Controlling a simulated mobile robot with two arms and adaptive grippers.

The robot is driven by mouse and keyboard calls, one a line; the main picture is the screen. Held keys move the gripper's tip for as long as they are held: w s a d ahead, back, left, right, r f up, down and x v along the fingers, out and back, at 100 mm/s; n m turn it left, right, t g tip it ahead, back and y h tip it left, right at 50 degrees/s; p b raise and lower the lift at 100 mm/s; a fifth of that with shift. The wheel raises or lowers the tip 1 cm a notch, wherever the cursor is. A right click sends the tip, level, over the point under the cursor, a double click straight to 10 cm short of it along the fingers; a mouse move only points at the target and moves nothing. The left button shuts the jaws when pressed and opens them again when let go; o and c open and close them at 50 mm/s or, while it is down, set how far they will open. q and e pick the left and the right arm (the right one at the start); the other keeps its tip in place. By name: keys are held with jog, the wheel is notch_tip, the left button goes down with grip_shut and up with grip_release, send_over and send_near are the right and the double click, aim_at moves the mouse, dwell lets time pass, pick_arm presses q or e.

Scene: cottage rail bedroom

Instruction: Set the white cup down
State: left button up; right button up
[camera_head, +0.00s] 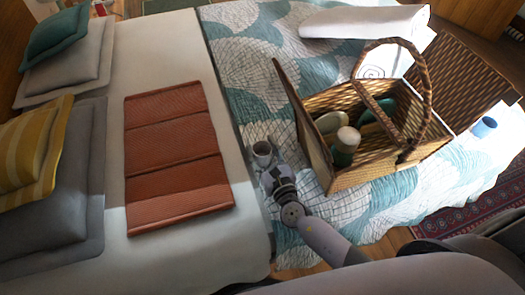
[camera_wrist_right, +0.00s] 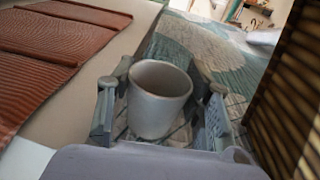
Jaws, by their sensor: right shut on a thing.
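The white cup (camera_head: 262,150) is over the patterned quilt, just right of the edge of the pale bedding. My right gripper (camera_head: 264,162) is shut on it, with the arm coming from the lower right. In the right wrist view the cup (camera_wrist_right: 158,98) stands roughly upright, with its open rim up, between the two fingers of the gripper (camera_wrist_right: 160,105). I cannot tell whether its base touches the quilt. My left gripper is not in view.
An open wicker basket (camera_head: 345,180) with a tall handle, holding a lidded jar (camera_head: 345,147) and other items, stands close right of the cup. A reddish folded mat (camera_head: 175,158) lies left on pale bedding (camera_head: 165,60).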

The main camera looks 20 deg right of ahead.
jog(key=shift+f, duration=0.1)
jog(key=o, duration=1.2)
